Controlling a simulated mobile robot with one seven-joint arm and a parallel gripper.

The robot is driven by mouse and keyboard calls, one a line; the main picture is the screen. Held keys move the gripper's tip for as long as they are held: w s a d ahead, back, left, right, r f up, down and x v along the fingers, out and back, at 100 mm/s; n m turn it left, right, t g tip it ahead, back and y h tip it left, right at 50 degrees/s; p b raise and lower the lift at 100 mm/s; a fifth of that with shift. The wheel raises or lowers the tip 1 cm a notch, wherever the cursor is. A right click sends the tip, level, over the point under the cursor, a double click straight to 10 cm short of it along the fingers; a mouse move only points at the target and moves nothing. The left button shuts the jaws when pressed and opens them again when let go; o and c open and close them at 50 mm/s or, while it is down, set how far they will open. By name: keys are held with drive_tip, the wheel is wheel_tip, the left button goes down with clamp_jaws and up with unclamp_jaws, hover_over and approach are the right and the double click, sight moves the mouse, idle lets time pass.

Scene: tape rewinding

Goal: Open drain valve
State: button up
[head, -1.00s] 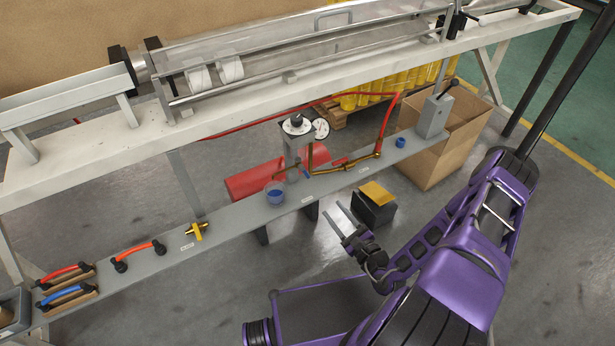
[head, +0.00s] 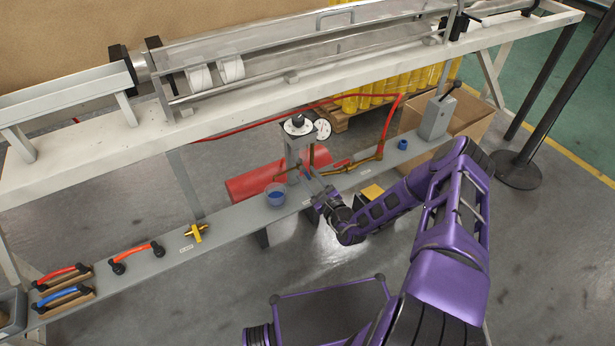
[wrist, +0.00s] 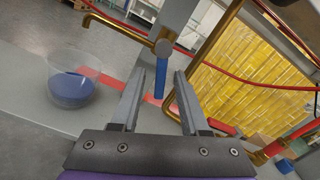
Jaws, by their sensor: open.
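The drain valve shows in the wrist view as a grey round hub (wrist: 163,47) on a brass pipe, with a blue handle (wrist: 159,83) hanging down from it. My gripper (wrist: 171,70) is open, its fingertips close under the hub.
The grey shelf (head: 225,222) carries a brass fitting (head: 196,233), orange and blue handles at left, and a blue cap (head: 403,144) at right. Brass pipe and a red hose (head: 391,120) run right of the post. A white frame (head: 90,160) spans above.

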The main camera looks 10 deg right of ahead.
drive_tip(key=shift+w+a, duration=0.1)
drive_tip(key=shift+w, duration=0.35)
drive_tip(key=shift+c, duration=0.2)
clamp_jaws()
drive_tip(key=shift+s+a+f+m+p, duration=0.15)
drive_tip(key=shift+a+m, duration=0.1)
drive_tip(key=shift+m, duration=0.45)
drive_tip(key=shift+s+a+m+p, duration=0.1)
drive_tip(key=shift+a+m+p, duration=0.1)
drive_tip(key=shift+m, duration=0.5)
drive_tip(key=shift+o, duration=0.2)
unclamp_jaws()
